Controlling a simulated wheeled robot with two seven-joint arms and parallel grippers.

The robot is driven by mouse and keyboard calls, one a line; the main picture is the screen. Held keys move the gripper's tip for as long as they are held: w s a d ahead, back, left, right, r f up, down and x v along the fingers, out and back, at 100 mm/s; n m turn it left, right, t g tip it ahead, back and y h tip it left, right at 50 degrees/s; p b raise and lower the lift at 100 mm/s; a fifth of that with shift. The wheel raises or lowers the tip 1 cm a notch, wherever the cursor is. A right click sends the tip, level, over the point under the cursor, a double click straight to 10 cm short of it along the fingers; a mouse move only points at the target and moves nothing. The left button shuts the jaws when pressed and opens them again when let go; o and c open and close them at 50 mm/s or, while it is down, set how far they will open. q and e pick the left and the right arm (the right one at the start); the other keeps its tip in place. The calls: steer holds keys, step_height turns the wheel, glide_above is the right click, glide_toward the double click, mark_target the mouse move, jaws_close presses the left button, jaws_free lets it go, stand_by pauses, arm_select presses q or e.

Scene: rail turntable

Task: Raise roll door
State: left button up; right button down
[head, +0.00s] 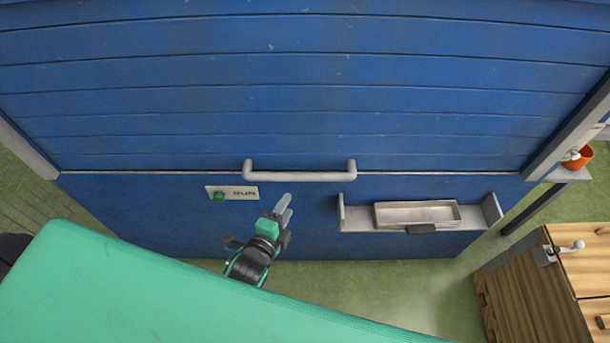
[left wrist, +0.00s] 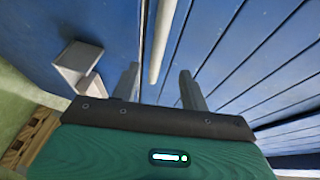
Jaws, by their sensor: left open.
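The blue slatted roll door (head: 300,90) fills the upper part of the head view, its lower edge meeting a blue panel (head: 130,205). A pale grey bar handle (head: 300,172) runs across the door's lower edge. My left gripper (head: 284,208) is just below the handle in the head view, open and empty. In the left wrist view the handle (left wrist: 160,40) lies ahead, between the lines of the two open fingers (left wrist: 160,88); whether they touch it I cannot tell. My right gripper is in neither view.
A plate with a green button (head: 219,197) is left of my gripper on the panel. A grey shelf with a metal tray (head: 417,212) sticks out on the right. A wooden cabinet (head: 540,285) and an orange pot (head: 579,157) stand farther right.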

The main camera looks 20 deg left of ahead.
mark_target(303, 180)
arm_select(q)
steer(key=p+x, duration=0.2)
steer(key=x, duration=1)
steer(key=shift+a, duration=0.1)
steer(key=shift+p+x, duration=0.35)
steer(key=shift+x, duration=0.4)
steer(key=shift+f, duration=0.1)
jaws_close()
